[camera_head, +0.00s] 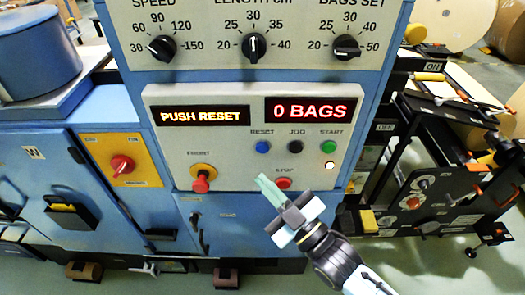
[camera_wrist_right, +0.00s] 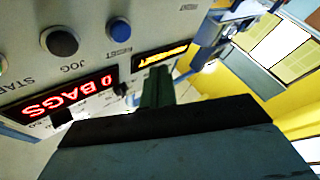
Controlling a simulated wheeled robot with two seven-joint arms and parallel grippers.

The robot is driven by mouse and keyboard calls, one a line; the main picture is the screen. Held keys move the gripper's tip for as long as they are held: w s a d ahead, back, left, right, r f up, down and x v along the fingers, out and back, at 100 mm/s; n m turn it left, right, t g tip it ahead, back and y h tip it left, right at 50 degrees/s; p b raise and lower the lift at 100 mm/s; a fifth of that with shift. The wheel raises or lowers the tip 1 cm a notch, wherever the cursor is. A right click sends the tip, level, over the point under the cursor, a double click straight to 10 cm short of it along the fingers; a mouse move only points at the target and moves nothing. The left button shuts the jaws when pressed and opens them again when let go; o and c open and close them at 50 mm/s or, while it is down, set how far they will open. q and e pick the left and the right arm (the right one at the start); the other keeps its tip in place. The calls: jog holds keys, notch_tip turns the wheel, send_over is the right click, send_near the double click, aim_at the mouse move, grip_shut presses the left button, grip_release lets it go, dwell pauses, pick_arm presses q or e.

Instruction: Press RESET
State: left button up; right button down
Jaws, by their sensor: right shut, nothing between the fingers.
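The blue RESET button (camera_head: 263,147) is on the light control panel (camera_head: 230,178), below the lit displays and left of the black JOG button (camera_head: 296,147). The RESET button also shows at the top of the right wrist view (camera_wrist_right: 118,31), with its label beside it. My right gripper (camera_head: 265,182) is shut and empty, with its tips below the RESET button and left of the red STOP button (camera_head: 283,183). In the right wrist view its fingers (camera_wrist_right: 157,88) point toward the panel. I cannot tell how far the tips are from the panel. My left gripper is not in view.
The amber display (camera_head: 205,116) reads PUSH RESET, and the red display (camera_head: 311,109) reads 0 BAGS. A green START button (camera_head: 328,147) is to the right. Dials line the upper panel.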

aim_at(257, 148)
jog(key=shift+w+b, duration=0.9)
jog(key=shift+w, duration=1.95)
jog(key=shift+w, duration=0.15)
jog(key=shift+w, duration=0.3)
jog(key=shift+w, duration=0.4)
dwell(0.3)
jog(key=shift+s, duration=0.1)
jog(key=shift+s+p, duration=0.3)
jog(key=shift+s, duration=0.45)
